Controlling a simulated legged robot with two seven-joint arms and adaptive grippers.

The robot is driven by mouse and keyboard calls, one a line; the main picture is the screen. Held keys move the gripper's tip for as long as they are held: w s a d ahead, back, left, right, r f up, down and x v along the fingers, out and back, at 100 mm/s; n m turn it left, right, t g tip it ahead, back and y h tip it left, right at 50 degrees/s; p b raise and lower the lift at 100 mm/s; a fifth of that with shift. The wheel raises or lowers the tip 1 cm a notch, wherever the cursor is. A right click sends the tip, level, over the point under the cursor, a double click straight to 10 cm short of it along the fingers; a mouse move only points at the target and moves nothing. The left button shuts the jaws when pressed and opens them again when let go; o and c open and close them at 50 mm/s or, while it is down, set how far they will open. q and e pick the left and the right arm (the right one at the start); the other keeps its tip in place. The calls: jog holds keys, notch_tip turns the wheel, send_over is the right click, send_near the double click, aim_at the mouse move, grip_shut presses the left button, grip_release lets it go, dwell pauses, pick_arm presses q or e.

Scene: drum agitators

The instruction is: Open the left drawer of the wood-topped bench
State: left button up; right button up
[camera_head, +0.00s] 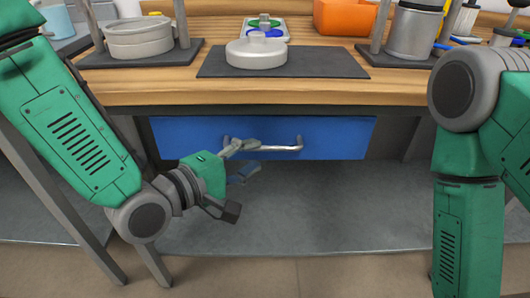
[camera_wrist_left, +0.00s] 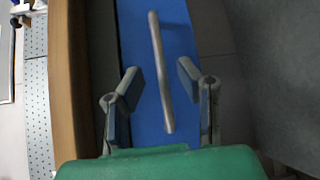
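The wood-topped bench (camera_head: 300,92) has one blue drawer (camera_head: 340,148) in view under its top. The drawer front looks flush, with a silvery bar handle (camera_head: 280,149) across it. In the left wrist view the blue front (camera_wrist_left: 183,30) and the bar handle (camera_wrist_left: 160,70) run lengthwise. My left gripper (camera_head: 243,178) is in front of the drawer at the handle's left part. In the left wrist view its open fingers (camera_wrist_left: 158,78) stand on either side of the handle, with gaps showing. Contact cannot be told. My right arm (camera_head: 468,200) shows at the right; its gripper is out of view.
A dark mat (camera_head: 215,68) with a grey lidded dish (camera_head: 257,52) lies on the bench top. Grey stands with metal vessels (camera_head: 415,30) are at both sides. An orange bin (camera_head: 345,16) is behind. The grey floor below the drawer (camera_head: 330,200) is clear.

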aim_at(265, 150)
pick_arm(q)
jog(key=x, duration=0.3)
jog(key=b+x, duration=0.1)
jog(key=x, duration=0.1)
jog(key=shift+s+d, duration=0.15)
jog(key=shift+d, duration=0.2)
jog(key=a, duration=0.2)
jog(key=shift+w+a, duration=0.35)
jog(key=shift+d, duration=1.4)
grip_shut()
jog(key=shift+d, duration=0.15)
jog(key=shift+a, duration=0.75)
jog(key=c, duration=0.5)
grip_release()
jog(key=shift+a, duration=0.2)
jog(key=o, duration=0.5)
jog(key=shift+d, duration=0.4)
jog(key=v, duration=1.2)
pick_arm(e)
jog(key=shift+s+d+f, duration=0.1)
jog(key=shift+d+f, duration=0.1)
jog(key=shift+f, duration=0.65)
